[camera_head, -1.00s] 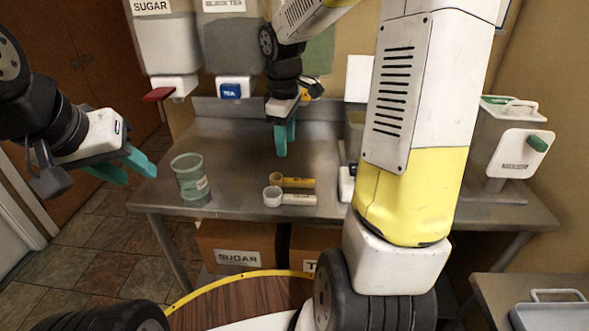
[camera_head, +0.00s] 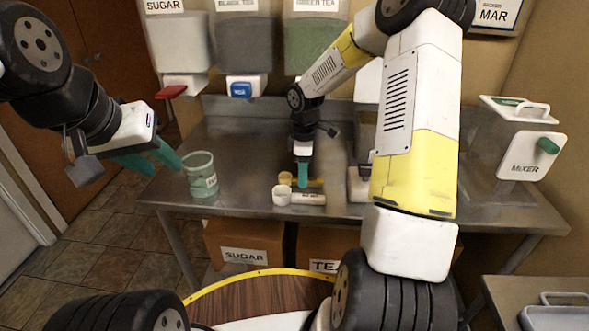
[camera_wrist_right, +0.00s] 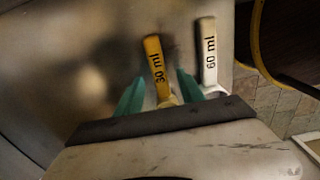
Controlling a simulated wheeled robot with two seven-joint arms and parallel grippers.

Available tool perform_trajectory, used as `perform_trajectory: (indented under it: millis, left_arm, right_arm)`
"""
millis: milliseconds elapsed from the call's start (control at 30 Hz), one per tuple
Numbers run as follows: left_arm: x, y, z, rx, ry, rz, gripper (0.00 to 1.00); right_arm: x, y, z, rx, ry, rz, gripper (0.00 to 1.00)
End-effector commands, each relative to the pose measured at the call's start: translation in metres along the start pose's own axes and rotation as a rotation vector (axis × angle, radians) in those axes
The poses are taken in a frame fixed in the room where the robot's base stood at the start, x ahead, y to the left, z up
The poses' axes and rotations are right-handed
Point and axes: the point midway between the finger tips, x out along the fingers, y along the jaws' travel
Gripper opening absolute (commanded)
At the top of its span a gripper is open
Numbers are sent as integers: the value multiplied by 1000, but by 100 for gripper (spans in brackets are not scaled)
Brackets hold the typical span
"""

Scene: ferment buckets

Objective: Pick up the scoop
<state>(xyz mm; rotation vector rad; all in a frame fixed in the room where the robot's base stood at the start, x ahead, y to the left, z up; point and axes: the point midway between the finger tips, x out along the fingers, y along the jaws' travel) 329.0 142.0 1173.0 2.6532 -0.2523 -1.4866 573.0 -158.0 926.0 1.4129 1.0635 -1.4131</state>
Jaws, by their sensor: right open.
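Two scoops lie side by side on the steel table. The yellow scoop (camera_head: 316,182), marked 30 ml in the right wrist view (camera_wrist_right: 156,62), lies behind the white scoop (camera_head: 308,198), marked 60 ml in the wrist view (camera_wrist_right: 208,50). My right gripper (camera_head: 303,184) points down over the yellow scoop and is open. In the wrist view its teal fingers (camera_wrist_right: 160,92) stand on either side of the yellow handle, apart from it; the right-hand finger is between the two handles. Whether the fingertips touch the table is unclear. My left gripper (camera_head: 164,168) is open and empty in the air at the left.
A green translucent cup (camera_head: 201,176) stands on the table (camera_head: 240,150) left of the scoops. Dispensers for sugar (camera_head: 180,45) and tea hang behind. A white mixer (camera_head: 520,150) stands at the right. Labelled boxes (camera_head: 243,240) sit below the table.

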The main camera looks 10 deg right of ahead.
Motion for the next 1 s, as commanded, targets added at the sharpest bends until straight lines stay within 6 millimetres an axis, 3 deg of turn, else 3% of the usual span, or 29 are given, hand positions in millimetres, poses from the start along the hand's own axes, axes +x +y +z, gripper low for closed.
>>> perform_trajectory:
  millis: [300,533,1000]
  left_arm:
    - [0,0,0,0,0,0,36]
    - [0,0,0,0,0,0,36]
    - [0,0,0,0,0,0,36]
  right_arm:
    - [6,0,0,-1,0,0,44]
    - [6,0,0,-1,0,0,0]
    - [3,0,0,0,0,1,0]
